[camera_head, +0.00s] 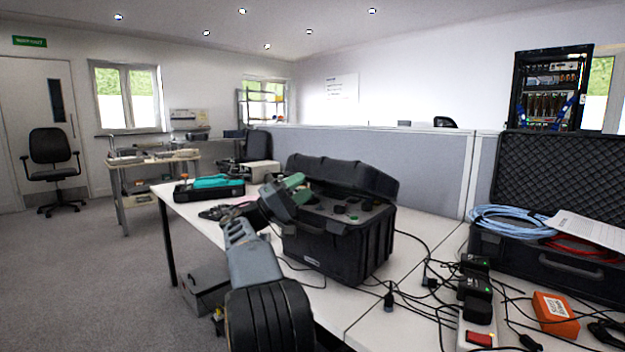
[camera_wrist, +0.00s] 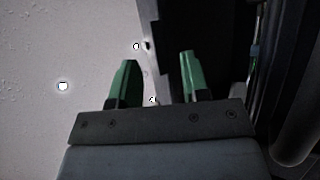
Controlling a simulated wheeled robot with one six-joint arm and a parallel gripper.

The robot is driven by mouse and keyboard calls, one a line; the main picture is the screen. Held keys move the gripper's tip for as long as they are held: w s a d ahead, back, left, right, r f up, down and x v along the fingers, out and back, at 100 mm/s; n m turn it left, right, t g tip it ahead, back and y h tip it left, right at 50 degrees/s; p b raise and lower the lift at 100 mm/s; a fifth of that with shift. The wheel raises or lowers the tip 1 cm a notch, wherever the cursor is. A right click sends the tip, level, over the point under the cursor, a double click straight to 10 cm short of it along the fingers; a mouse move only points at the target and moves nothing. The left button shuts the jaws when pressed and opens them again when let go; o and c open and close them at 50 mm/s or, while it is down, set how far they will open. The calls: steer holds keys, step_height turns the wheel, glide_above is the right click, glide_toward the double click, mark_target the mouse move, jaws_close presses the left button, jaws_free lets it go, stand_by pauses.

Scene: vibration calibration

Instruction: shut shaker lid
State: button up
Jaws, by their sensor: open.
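The shaker is a black case (camera_head: 338,243) on the white table. Its black lid (camera_head: 343,176) is raised and tilted back over the rear of the case, leaving the dark panel inside in view. My gripper (camera_head: 297,188) is at the left side of the case, near the left end of the lid. In the wrist view my gripper (camera_wrist: 160,75) has its two green fingers apart with nothing seen between their tips. A dark surface beside the right finger looks like part of the case or lid. I cannot tell whether a finger touches it.
A teal item in a black tray (camera_head: 209,189) lies on the table to the left. To the right are an open black case (camera_head: 548,262) with blue cable (camera_head: 510,221), an orange box (camera_head: 555,313) and loose black cables. A grey partition (camera_head: 400,172) stands behind.

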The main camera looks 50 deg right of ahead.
steer(key=p+v, duration=0.1)
steer(key=v, duration=0.8)
